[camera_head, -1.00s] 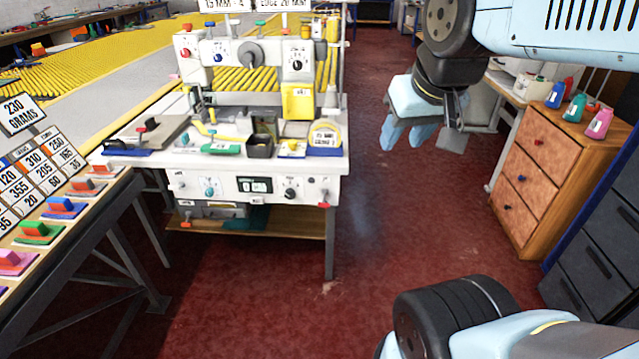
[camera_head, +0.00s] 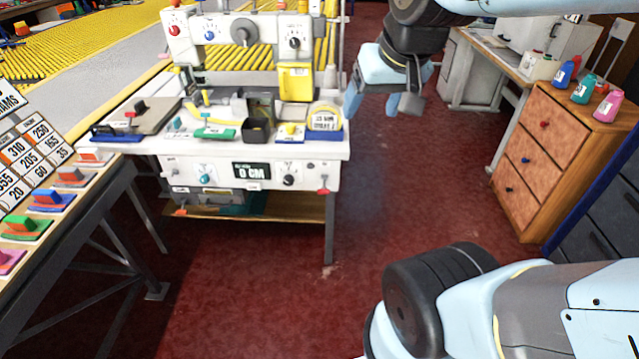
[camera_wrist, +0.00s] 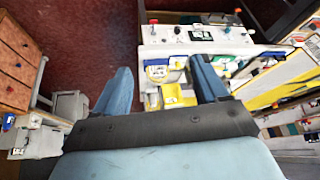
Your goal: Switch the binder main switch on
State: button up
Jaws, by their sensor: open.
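The white binder machine (camera_head: 185,150) stands left of centre in the head view. Its front panel has a teal knob (camera_head: 205,180), a display (camera_head: 251,171) reading 0 CM, a black dial (camera_head: 289,180) and a red-tipped lever (camera_head: 323,191) at the right end. No label I can read marks the main switch. The panel also shows upside down in the wrist view, with the red-tipped lever (camera_wrist: 153,21). My gripper (camera_head: 375,103) is open and empty, in the air beside the machine's right end. In the wrist view its fingers (camera_wrist: 161,65) spread wide, apart from the machine.
The binder's upper head carries a red knob (camera_head: 174,30) and a blue knob (camera_head: 210,35). A yellow box (camera_head: 295,83) and a tape holder (camera_head: 325,119) sit near its right edge. A wooden drawer cabinet (camera_head: 545,160) stands right. Red floor (camera_head: 345,225) is open between.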

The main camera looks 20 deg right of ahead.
jog(key=w+a+f+m, duration=0.3)
jog(key=w+a+f, duration=0.2)
jog(key=w+f, duration=0.6)
jog(key=w+a+f+m, duration=0.3)
jog(key=w+a+f, duration=0.3)
jog(key=w+f, duration=0.45)
jog(key=n+t+h, duration=0.3)
jog(key=t+h, duration=0.3)
jog(key=t, duration=0.5)
send_near(324, 193)
jog(key=shift+t, duration=0.3)
jog(key=x, duration=1.1)
jog(key=shift+f, duration=0.2)
